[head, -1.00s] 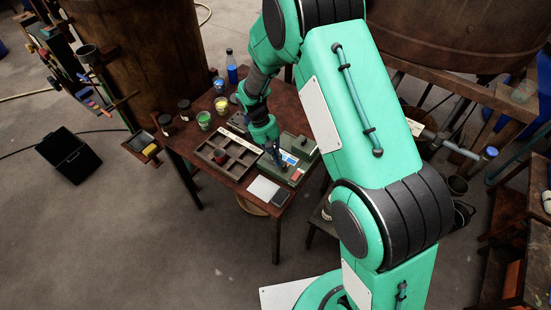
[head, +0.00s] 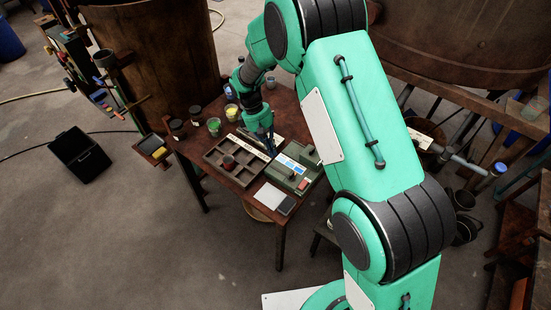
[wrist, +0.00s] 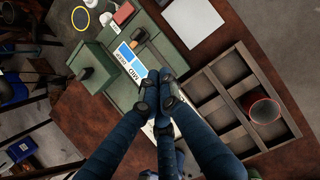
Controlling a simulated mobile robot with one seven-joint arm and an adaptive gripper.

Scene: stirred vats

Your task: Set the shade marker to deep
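A green box (head: 283,178) stands on the brown table (head: 222,178), and it also shows in the wrist view (wrist: 181,56). Its top carries a blue and white shade label (wrist: 126,60) with small lettering that seems to include MID and DEEP. A small dark and tan piece (wrist: 141,36) sits beside the label's far end; I cannot tell surely whether it is the shade marker. My gripper (wrist: 158,79) has its fingers together over the box's edge, at the label's near end. It also shows in the head view (head: 270,148). I see nothing between the fingertips.
A compartment tray (wrist: 207,93) with a reddish cup (wrist: 263,108) lies beside the box. A raised green block (wrist: 101,72) with a dark knob stands on the box's other side. A white sheet (wrist: 190,18) lies beyond. Paint jars (head: 214,126) stand at the table's back.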

